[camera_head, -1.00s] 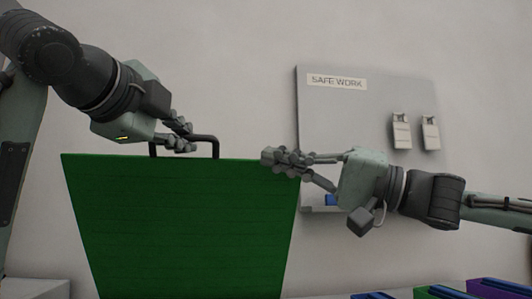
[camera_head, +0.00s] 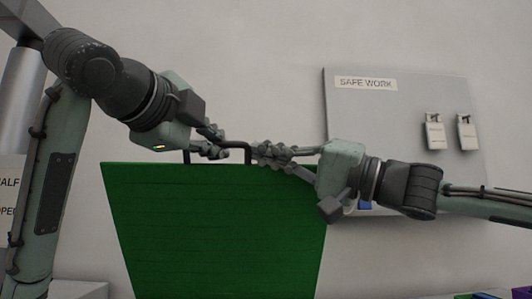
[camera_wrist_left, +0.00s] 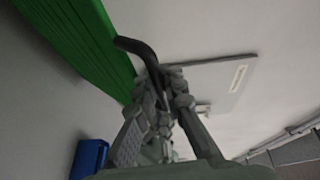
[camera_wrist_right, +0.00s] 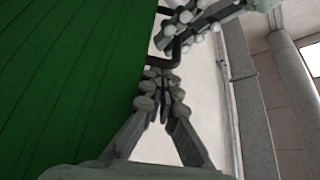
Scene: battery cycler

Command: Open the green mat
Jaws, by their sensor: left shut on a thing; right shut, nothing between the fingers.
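The green mat (camera_head: 215,230) stands as a tall upright green panel in the middle of the head view, with a black bar handle (camera_head: 235,144) on its top edge. My left gripper (camera_head: 222,152) is shut on the handle; the left wrist view shows the black bar (camera_wrist_left: 133,45) running between its fingers. My right gripper (camera_head: 256,151) is shut and empty at the handle's right end. In the right wrist view its fingertips (camera_wrist_right: 163,88) are just by the bar (camera_wrist_right: 160,62), beside the green face. I cannot tell whether they touch it.
A grey "SAFE WORK" board (camera_head: 400,110) with two padlock-like tags hangs on the wall behind, at the right. Blue and purple items lie at the lower right edge. A blue box (camera_wrist_left: 90,158) shows in the left wrist view. The wall above the mat is clear.

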